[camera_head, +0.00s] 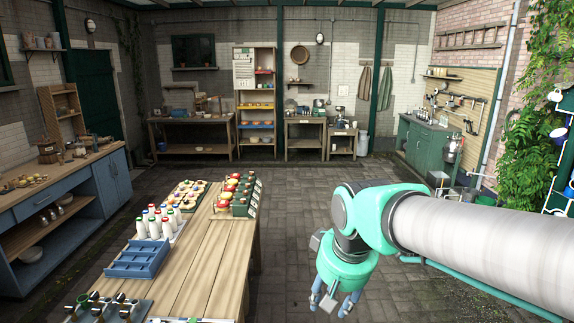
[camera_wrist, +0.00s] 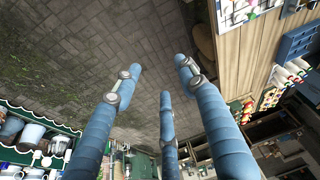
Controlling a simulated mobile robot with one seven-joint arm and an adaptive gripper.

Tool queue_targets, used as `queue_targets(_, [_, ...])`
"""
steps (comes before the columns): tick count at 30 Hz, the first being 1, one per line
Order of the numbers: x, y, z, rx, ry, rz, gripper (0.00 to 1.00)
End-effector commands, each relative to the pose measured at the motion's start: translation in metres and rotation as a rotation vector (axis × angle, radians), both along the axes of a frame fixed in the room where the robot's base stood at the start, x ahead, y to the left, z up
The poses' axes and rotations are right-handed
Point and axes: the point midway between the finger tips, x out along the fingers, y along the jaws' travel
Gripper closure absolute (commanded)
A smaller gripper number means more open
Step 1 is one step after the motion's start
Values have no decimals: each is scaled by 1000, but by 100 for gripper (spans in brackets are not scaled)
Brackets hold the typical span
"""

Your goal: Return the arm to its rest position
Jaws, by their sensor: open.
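My gripper (camera_head: 336,300) hangs at the end of my green and white arm, at the lower right of the head view, over the paved floor. It is beside the wooden table, to its right, and apart from it. In the wrist view my gripper (camera_wrist: 155,75) shows several blue fingers spread apart, with nothing between them. Only the paving lies beyond the fingertips.
The wooden table (camera_head: 205,262) bears a blue crate (camera_head: 137,259), white bottles (camera_head: 153,226) and trays of goods. A blue cabinet (camera_head: 62,210) stands at the left. A green and white shelf with mugs (camera_wrist: 35,133) is near in the wrist view. The middle floor is clear.

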Motion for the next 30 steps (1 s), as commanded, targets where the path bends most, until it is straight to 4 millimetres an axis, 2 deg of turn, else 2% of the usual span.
queue_targets(3, [-28, -28, 9, 10, -33, -53, 58])
queue_targets(9, [-76, -66, 14, 24, -86, -137, 58])
queue_targets(18, [-140, -105, 6, 37, -154, -247, 58])
queue_targets(24, [-161, -115, 0, 40, -178, -285, 58])
queue_targets(30, [-164, -117, -2, 41, -180, -291, 58])
